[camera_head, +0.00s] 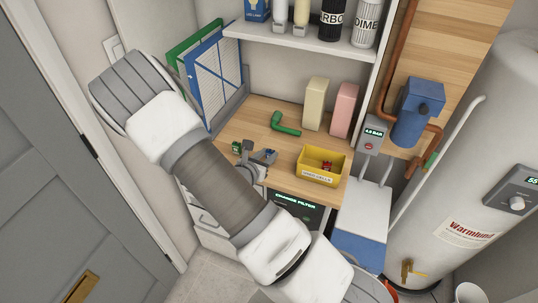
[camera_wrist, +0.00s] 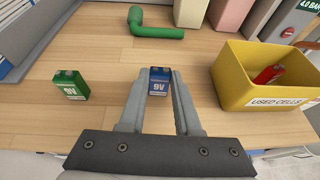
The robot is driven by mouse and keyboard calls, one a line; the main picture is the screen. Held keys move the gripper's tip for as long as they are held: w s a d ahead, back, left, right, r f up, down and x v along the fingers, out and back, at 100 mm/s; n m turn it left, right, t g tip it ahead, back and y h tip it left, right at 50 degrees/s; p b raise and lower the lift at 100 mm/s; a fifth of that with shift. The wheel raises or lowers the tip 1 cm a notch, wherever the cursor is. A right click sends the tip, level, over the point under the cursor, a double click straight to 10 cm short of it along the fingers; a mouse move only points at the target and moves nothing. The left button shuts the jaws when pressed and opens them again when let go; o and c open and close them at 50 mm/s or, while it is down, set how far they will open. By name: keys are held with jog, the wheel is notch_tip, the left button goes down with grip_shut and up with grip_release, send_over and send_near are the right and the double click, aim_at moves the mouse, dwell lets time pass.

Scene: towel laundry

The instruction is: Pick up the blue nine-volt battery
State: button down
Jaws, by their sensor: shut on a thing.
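The blue nine-volt battery (camera_wrist: 159,82) stands between the fingertips of my gripper (camera_wrist: 157,88) in the wrist view. The fingers are shut on its sides. It is at or just above the wooden counter; I cannot tell whether it touches. In the head view the blue battery (camera_head: 270,153) is small beside my gripper (camera_head: 264,158), which is partly hidden by my arm. A green nine-volt battery (camera_wrist: 70,85) stands on the counter to the left, apart from my gripper. It also shows in the head view (camera_head: 236,147).
A yellow bin (camera_wrist: 232,82) labelled "USED CELLS" stands to the right with a red cell (camera_wrist: 268,74) inside. A green elbow pipe (camera_wrist: 150,25) lies behind. Cream (camera_head: 316,104) and pink (camera_head: 343,110) blocks stand at the back. The wooden counter (camera_wrist: 110,58) is clear between the batteries.

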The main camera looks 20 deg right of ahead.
jog(key=shift+r, duration=0.8)
notch_tip(320, 180, up, 2)
jog(key=shift+r, duration=0.1)
jog(key=s+d+r, duration=0.6)
jog(key=shift+s+d+r+b, duration=0.15)
jog(key=shift+s+d+b, duration=0.15)
jog(key=shift+s+d, duration=0.1)
jog(key=s+d+r+p, duration=0.1)
jog(key=p, duration=0.7)
jog(key=shift+s+d, duration=0.1)
jog(key=shift+d, duration=0.05)
jog(key=shift+s+p, duration=0.1)
jog(key=shift+p, duration=0.25)
